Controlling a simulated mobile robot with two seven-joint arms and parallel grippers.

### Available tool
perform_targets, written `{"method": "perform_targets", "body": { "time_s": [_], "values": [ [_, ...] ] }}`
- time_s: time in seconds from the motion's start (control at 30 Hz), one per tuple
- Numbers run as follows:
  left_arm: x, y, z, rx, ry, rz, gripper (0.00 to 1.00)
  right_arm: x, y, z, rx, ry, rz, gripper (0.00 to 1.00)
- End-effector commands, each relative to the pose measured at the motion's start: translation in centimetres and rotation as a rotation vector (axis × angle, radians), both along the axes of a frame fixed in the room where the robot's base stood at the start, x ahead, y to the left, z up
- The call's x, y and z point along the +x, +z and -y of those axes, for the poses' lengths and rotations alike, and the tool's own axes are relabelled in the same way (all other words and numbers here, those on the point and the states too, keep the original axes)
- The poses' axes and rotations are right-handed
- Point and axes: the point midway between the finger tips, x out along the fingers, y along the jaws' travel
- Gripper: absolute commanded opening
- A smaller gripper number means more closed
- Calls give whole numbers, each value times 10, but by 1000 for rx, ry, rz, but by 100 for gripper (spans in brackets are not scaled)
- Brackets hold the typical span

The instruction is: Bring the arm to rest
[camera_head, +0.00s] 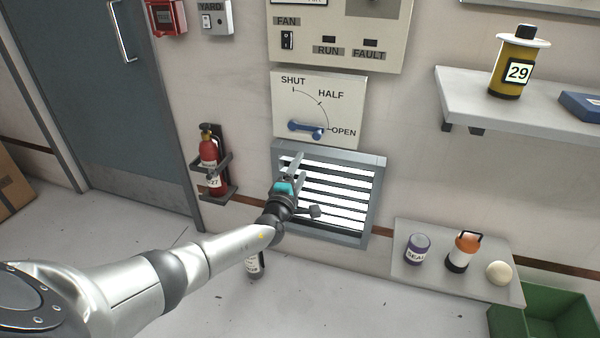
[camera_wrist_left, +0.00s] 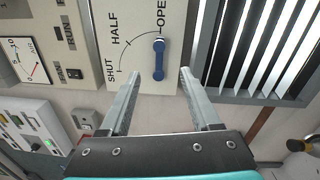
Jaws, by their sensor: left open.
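My left gripper (camera_head: 293,164) is in front of the louvre vent, a little below the lever panel. Its fingers are spread and empty; in the left wrist view the gap between them (camera_wrist_left: 160,77) faces the blue lever (camera_wrist_left: 158,60). The blue lever (camera_head: 306,128) points at OPEN on the white SHUT/HALF/OPEN panel (camera_head: 345,110). No finger appears to grip it. The vent (camera_head: 376,190) shows bright gaps between its slats. My left arm reaches in from the lower left. My right gripper is not in view.
A red extinguisher (camera_head: 209,160) hangs on the wall to the left. A low shelf (camera_head: 440,279) at right holds a purple can, an orange-topped bottle and a pale ball. An upper shelf (camera_head: 470,100) holds a yellow canister. A green crate (camera_head: 508,322) stands at lower right.

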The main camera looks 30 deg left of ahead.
Motion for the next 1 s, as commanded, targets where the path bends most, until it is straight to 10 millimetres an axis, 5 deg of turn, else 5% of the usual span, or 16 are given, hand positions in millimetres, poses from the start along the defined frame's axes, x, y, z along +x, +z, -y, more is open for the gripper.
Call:
{"method": "perform_targets", "body": {
  "time_s": [0.33,0.47,0.67,1.0],
  "values": [
    [-1,-1,0,-9,2,-1,64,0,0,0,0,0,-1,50],
    [-11,-23,-3,-155,30,-27,64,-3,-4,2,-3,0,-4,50],
    [-67,-117,-9,-806,221,-89,64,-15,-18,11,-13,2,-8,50],
    [-236,-273,25,-1997,939,132,64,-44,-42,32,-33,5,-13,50]
  ]
}}
